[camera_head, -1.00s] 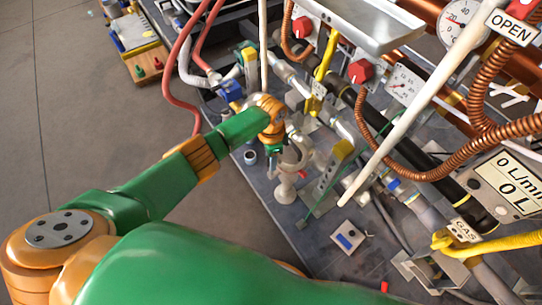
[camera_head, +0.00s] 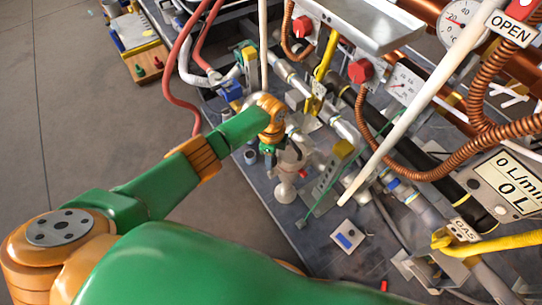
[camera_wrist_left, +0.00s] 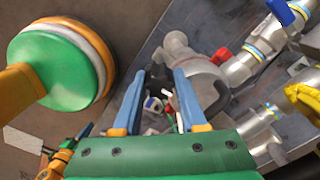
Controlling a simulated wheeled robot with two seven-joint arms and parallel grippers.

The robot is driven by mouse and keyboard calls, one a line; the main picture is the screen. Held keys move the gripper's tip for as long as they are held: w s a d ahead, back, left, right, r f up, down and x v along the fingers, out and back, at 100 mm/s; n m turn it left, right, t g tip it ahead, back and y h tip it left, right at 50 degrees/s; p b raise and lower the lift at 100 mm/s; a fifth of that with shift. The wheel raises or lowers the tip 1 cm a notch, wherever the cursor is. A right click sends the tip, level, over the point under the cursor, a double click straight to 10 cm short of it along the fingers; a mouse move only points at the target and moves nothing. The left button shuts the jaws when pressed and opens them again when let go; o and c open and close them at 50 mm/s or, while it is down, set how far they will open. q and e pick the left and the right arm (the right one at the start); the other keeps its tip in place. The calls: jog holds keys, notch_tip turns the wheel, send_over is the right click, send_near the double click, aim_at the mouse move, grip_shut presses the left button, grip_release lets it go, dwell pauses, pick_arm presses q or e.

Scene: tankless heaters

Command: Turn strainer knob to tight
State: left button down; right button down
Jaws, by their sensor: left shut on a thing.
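The strainer is a pale grey fitting (camera_wrist_left: 203,88) in the left wrist view. It also shows in the head view as a pale body (camera_head: 291,158) on a round stand, partly behind my wrist. My left gripper (camera_wrist_left: 160,74) has its two blue fingers a little apart, with their tips at the near end of this fitting, and it is shut on the strainer knob. The knob is mostly hidden between the fingers, so its turn position cannot be read. In the head view my left gripper (camera_head: 271,158) is small and partly hidden by its own wrist.
A red handle (camera_wrist_left: 221,56) and metal pipes lie close to the right of the fingers. A red hose (camera_head: 171,75) passes left. Open floor (camera_head: 80,130) lies left of the bench.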

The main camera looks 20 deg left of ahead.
pick_arm(q)
jog(key=shift+d, duration=0.1)
dwell(0.3)
jog(key=shift+c, duration=2.2)
grip_release()
notch_tip(320, 180, up, 4)
jog(key=p, duration=0.2)
jog(key=shift+w+r+p, duration=0.1)
jog(key=shift+p, duration=0.25)
notch_tip(320, 180, up, 3)
jog(key=shift+p, duration=0.55)
pick_arm(e)
jog(key=shift+g+y, duration=0.3)
jog(key=s+a+r, duration=0.2)
jog(key=r, duration=0.1)
jog(key=shift+s+a+r, duration=0.1)
jog(key=shift+a+r, duration=0.05)
jog(key=shift+r, duration=0.05)
